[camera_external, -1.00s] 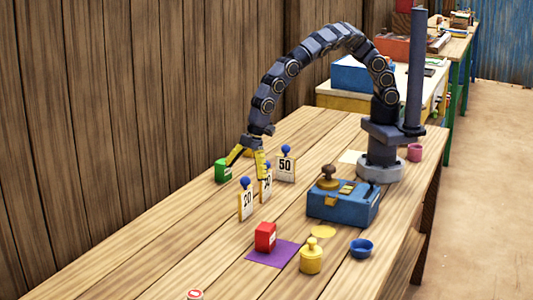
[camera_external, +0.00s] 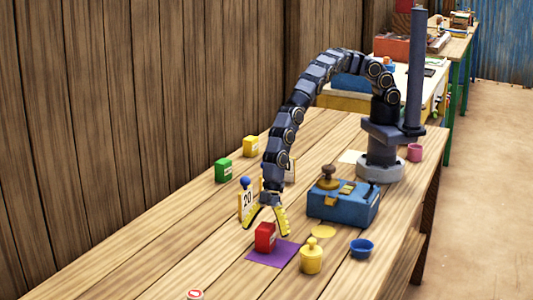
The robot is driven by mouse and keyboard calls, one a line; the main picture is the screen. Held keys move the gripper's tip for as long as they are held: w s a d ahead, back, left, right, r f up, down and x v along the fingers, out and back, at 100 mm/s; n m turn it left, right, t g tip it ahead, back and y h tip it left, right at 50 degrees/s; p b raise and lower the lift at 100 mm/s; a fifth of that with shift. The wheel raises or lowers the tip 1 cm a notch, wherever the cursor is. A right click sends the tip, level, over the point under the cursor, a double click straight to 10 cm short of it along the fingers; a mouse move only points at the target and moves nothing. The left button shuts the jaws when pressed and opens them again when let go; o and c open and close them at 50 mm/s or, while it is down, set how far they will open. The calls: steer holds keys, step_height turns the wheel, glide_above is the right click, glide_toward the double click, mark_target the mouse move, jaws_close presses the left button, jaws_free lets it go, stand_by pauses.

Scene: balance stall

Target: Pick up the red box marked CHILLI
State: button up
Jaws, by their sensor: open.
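The red box (camera_external: 265,238) stands upright on a purple mat (camera_external: 284,253) near the front of the table; its marking is too small to read. My gripper (camera_external: 266,231) is open, with its yellow fingers pointing down. In the picture the fingers are to either side of the upper part of the red box. I cannot tell whether they touch it or how far above or behind it they are.
A price card marked 20 (camera_external: 246,203) stands just left of my gripper. A blue scale (camera_external: 343,204), a yellow weight (camera_external: 311,257) and a blue bowl (camera_external: 361,248) are to the right. Green (camera_external: 223,170) and yellow (camera_external: 251,146) boxes stand by the wall.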

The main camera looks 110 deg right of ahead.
steer(key=shift+x, duration=0.85)
steer(key=c, duration=1.2)
steer(key=shift+w+r, duration=0.1)
steer(key=shift+r, duration=0.5)
step_height(320, 180, up, 3)
steer(key=shift+d+f, duration=0.15)
steer(key=shift+d, duration=0.05)
steer(key=shift+s+d+r, duration=1.15)
steer(key=shift+s+r, duration=0.35)
steer(key=shift+s, duration=0.5)
steer(key=shift+s+d+r, duration=1.15)
steer(key=shift+s+r, duration=0.4)
steer(key=shift+s, duration=0.5)
steer(key=shift+s+d+r, duration=1.15)
steer(key=shift+s+r, duration=0.35)
steer(key=shift+s, duration=0.5)
